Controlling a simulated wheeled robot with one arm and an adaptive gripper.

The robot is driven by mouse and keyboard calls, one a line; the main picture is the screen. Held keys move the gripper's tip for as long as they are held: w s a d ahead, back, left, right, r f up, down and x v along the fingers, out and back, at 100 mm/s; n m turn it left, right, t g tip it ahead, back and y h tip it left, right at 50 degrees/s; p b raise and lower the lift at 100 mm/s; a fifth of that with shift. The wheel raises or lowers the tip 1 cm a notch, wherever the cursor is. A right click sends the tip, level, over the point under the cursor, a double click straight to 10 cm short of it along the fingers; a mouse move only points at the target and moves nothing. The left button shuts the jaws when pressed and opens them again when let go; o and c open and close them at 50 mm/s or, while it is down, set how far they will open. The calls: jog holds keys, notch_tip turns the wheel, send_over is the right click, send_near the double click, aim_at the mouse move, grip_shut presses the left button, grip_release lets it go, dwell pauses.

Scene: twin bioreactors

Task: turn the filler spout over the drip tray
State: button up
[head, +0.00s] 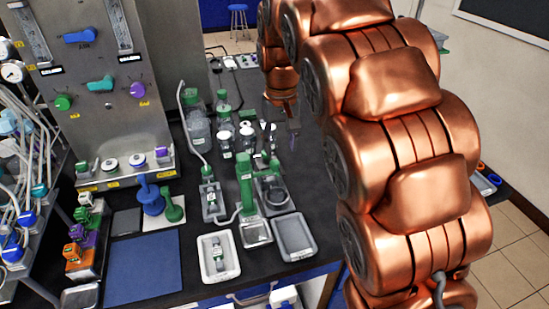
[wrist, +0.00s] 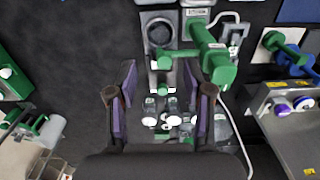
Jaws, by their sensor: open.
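The filler is most likely the green upright unit (head: 243,178) in the middle of the bench. In the wrist view its green body (wrist: 211,52) lies just beyond my right finger. I cannot clearly make out which part is the spout. A small shallow tray (head: 257,233) at the foot of the green unit looks like the drip tray. My gripper (head: 293,128) hangs over the bench, behind and right of the green unit. In the wrist view my gripper (wrist: 164,92) has its two purple-padded fingers wide apart, with nothing held between them.
Green-capped bottles (head: 222,100) and small white-capped vials (wrist: 172,119) stand close by the fingers. A dark round-topped device (head: 272,195) stands beside the green unit. A white tray (head: 204,275) and grey tray (head: 293,238) lie in front. A blue mat (head: 143,268) is clear.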

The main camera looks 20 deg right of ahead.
aim_at(274, 162)
jog(key=w, duration=0.2)
jog(key=shift+w+a, duration=0.15)
jog(key=shift+w, duration=0.25)
jog(key=shift+w+a+f, duration=0.1)
jog(key=shift+w+f, duration=0.05)
jog(key=shift+w, duration=0.15)
jog(key=shift+f+p, duration=1.25)
jog(key=shift+f, duration=2.55)
grip_shut()
